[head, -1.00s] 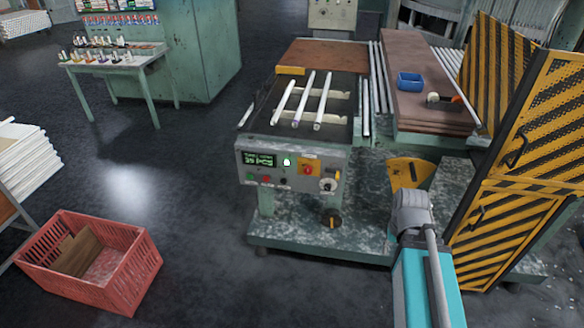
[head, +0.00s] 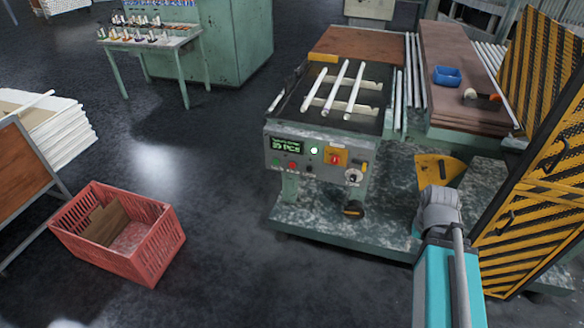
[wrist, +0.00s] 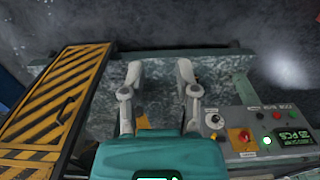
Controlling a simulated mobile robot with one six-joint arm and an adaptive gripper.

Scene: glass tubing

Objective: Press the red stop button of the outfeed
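The outfeed's control panel (head: 322,172) is on the front of the machine holding glass tubes. It has a small red button (head: 293,165) between a green button (head: 277,162) and a black one (head: 310,168). A larger red switch (head: 336,158) sits on a yellow plate to their right. In the wrist view the panel appears turned round at the right, with the small red button (wrist: 276,115) and the red switch (wrist: 243,136). My gripper (wrist: 159,72) is open and empty, left of the panel and apart from it. The head view does not clearly show its fingers.
A yellow-black striped guard (head: 535,190) stands right of my arm, close to my gripper in the wrist view (wrist: 60,100). The machine's base plate (head: 325,225) juts out below the panel. A red crate (head: 150,245) is on the floor at left. The floor between is clear.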

